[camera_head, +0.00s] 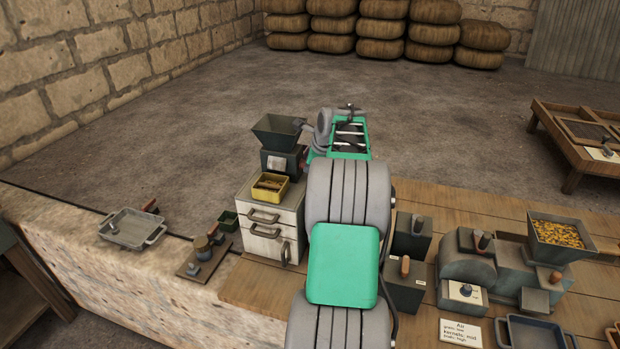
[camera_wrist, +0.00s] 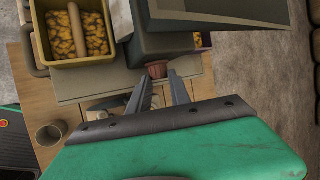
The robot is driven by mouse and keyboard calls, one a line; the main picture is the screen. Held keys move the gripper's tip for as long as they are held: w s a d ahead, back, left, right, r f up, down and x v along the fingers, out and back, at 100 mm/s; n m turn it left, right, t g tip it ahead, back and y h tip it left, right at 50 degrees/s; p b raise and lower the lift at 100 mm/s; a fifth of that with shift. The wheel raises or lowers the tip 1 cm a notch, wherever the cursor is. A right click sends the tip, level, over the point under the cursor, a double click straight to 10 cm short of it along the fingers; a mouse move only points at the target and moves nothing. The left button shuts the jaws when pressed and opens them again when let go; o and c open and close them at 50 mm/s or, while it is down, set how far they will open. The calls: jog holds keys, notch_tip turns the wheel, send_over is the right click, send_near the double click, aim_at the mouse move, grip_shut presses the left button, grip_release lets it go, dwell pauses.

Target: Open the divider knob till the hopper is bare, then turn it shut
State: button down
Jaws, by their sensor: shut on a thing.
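A dark grey hopper (camera_head: 277,131) stands on a small mill on the white cabinet. Its visible inner walls look bare; its floor is hard to see. In the head view my arm hides most of the grip. A yellow bin (camera_head: 259,194) sits in front of the mill; the wrist view shows yellow lumps in this bin (camera_wrist: 112,60) and a wooden handle.
A second hopper (camera_head: 540,257) full of yellow kernels stands on a grey machine at the right. Dark boxes with knobs (camera_head: 405,267) stand right of my arm. A grey tray (camera_head: 130,243) and a small knobbed board (camera_head: 190,270) lie on the stone ledge at the left.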

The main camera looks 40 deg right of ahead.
jog(key=f+t+h+b, duration=0.1)
jog(key=b, duration=0.4)
jog(key=f+n+h+b, duration=0.1)
jog(key=b, duration=0.4)
jog(key=shift+s+a+f+t+h+b, duration=0.15)
jog(key=shift+a+f+t+h+b, duration=0.15)
jog(key=shift+a+f+t+h, duration=0.1)
jog(key=t+h+b, duration=0.1)
jog(key=b, duration=0.6)
jog(key=shift+a+n+h, duration=0.1)
jog(key=shift+n+h, duration=0.2)
jog(key=shift+h, duration=0.1)
jog(key=t+h+b, duration=0.1)
jog(key=b, duration=0.4)
jog(key=shift+r+n+t+h+b, duration=0.3)
jog(key=shift+t+h+b, duration=0.25)
jog(key=shift+b, duration=0.45)
jog(key=shift+r, duration=0.1)
jog(key=c, duration=1.2)
grip_release()
jog(key=shift+r, duration=0.15)
jog(key=shift+c, duration=0.2)
jog(key=shift+o, duration=0.3)
jog(key=shift+s+r, duration=0.1)
